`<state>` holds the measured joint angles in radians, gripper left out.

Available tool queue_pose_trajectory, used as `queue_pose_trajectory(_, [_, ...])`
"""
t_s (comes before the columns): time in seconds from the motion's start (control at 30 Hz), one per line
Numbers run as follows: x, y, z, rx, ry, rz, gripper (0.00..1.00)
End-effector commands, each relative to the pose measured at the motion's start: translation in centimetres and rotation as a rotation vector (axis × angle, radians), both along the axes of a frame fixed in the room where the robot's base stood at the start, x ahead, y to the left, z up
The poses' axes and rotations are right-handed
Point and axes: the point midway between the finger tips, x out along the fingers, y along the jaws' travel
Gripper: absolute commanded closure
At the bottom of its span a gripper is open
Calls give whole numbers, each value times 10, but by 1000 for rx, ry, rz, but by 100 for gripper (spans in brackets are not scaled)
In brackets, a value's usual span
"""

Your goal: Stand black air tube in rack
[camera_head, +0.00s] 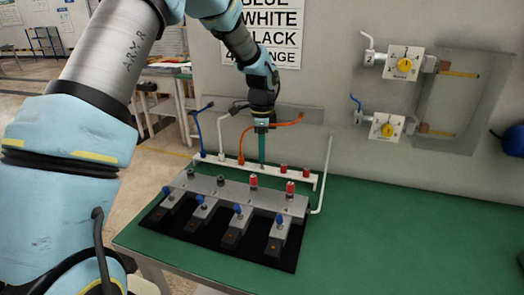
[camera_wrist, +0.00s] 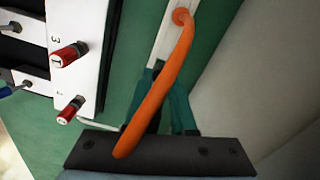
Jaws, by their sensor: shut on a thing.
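My gripper (camera_head: 262,146) points down over the white rack (camera_head: 214,161), in the gap between the orange tube and the red caps. Its teal fingers also show in the wrist view (camera_wrist: 165,105). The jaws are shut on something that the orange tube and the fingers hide. I cannot clearly make out a black air tube. The orange tube (camera_head: 290,121) stands in the rack and its bent arm passes close by my gripper. In the wrist view the orange tube (camera_wrist: 165,80) crosses in front of the fingers. A blue tube (camera_head: 197,127) and a white tube (camera_head: 223,138) stand further left.
Two red caps (camera_head: 307,171) sit at the rack's right end. A grey valve block (camera_head: 225,190) with red and blue fittings lies in front. A white bent tube (camera_head: 326,170) rises at the right. The green table (camera_head: 400,235) is clear on the right; valves hang on the wall.

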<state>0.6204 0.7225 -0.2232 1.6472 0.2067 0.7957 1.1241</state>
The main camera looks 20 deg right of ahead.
Motion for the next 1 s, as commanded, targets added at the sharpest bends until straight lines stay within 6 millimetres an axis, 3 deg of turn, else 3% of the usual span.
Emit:
queue_pose_trajectory(0.83, [0,0,-21,0,0,0,100])
queue_pose_trajectory(0.87, [0,0,-21,0,0,0,76])
queue_pose_trajectory(1.0, [0,0,-20,0,0,0,60])
